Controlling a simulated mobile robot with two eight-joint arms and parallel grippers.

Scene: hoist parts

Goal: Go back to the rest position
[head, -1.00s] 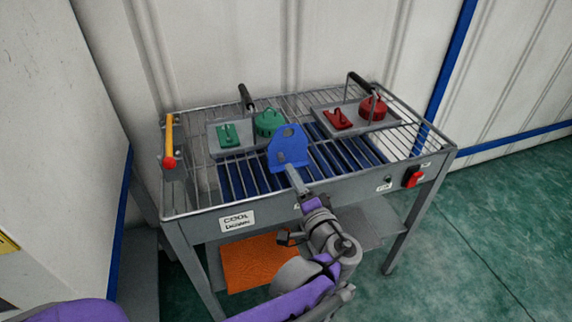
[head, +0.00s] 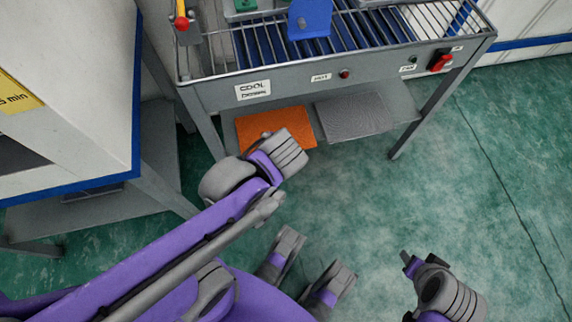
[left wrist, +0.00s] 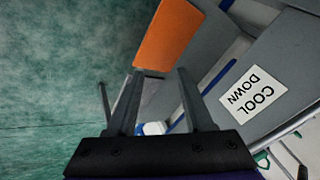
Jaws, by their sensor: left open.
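My left arm (head: 150,245) comes in from the left in the head view. Its grey wrist end (head: 285,152) is in front of the table's lower shelf, and I cannot make out the jaws there. In the left wrist view my left gripper (left wrist: 146,85) is open, with two dark fingers apart and nothing held between them. A grey and purple arm end (head: 435,288) of mine is at the lower right of the head view, over the floor. A small dark tip shows there, and I cannot tell its jaw state.
The cool-down table (head: 215,91) is ahead, with a blue plate (head: 310,20) on its rack. An orange mat (head: 290,120) and a grey mat (head: 355,115) lie on its shelf. A white cabinet (head: 75,65) stands at left. Green floor (head: 490,160) is free at right.

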